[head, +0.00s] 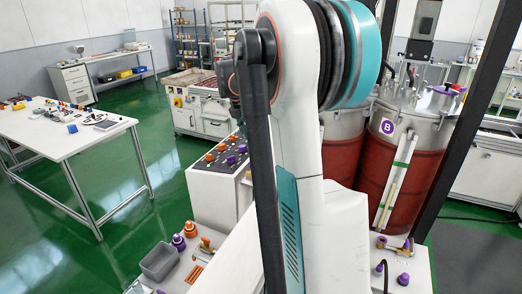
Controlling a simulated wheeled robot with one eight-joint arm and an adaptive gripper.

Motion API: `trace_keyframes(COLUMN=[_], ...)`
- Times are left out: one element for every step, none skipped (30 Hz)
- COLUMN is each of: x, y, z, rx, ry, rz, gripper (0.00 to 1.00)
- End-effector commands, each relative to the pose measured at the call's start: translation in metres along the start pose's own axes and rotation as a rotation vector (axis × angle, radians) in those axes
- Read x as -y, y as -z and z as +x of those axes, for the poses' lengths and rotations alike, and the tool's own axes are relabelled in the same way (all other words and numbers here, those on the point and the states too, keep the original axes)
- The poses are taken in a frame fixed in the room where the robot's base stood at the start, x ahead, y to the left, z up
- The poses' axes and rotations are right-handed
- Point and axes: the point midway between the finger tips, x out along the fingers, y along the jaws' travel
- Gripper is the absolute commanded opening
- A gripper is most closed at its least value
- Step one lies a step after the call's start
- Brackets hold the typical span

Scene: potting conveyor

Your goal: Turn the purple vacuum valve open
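At the lower right, a small brass fitting with a purple part (407,245) lies on a white surface beside other purple knobs (403,279). A purple piece (445,90) also sits on the metal lid of the tank marked B (388,127). I cannot tell from this view which purple part is the vacuum valve, or whether it is open or shut. My arm stands large in the middle of the picture and hides much behind it. My gripper cannot be made out.
A panel with orange and purple knobs (222,157) stands left of my arm. A grey bin (160,262) and purple and orange bottles are at the lower left. A dark post (465,130) rises by the tanks. Green floor (170,180) is clear at left.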

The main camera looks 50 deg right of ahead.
Motion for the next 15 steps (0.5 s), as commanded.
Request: trace_keyframes(x=[0.000, 0.000, 0.000, 0.000, 0.000, 0.000, 0.000, 0.000, 0.000, 0.000, 0.000, 0.000, 0.000, 0.000, 0.000], y=[-0.001, -0.001, -0.001, -0.001, -0.001, 0.000, 0.000, 0.000, -0.001, -0.001, -0.001, -0.001, -0.001, -0.001, -0.001], z=[0.013, 0.019, 0.027, 0.033, 0.039, 0.047, 0.053, 0.058, 0.066, 0.071, 0.075, 0.081, 0.085, 0.089, 0.093], rx=[0.000, 0.000, 0.001, 0.000, 0.000, 0.000, 0.000, 0.000, 0.000, 0.000, 0.000, 0.000, 0.000, 0.000, 0.000], ry=[0.001, 0.001, 0.001, 0.001, 0.001, 0.001, 0.001, 0.001, 0.001, 0.001, 0.001, 0.001, 0.001, 0.001, 0.001], rz=[0.003, 0.003, 0.003, 0.003, 0.003, 0.002, 0.002, 0.002, 0.002, 0.002, 0.002, 0.002, 0.003, 0.002, 0.002], gripper=[0.29, 0.29, 0.29, 0.29, 0.29, 0.29, 0.29, 0.29, 0.29, 0.29, 0.29, 0.29, 0.29, 0.29, 0.29])
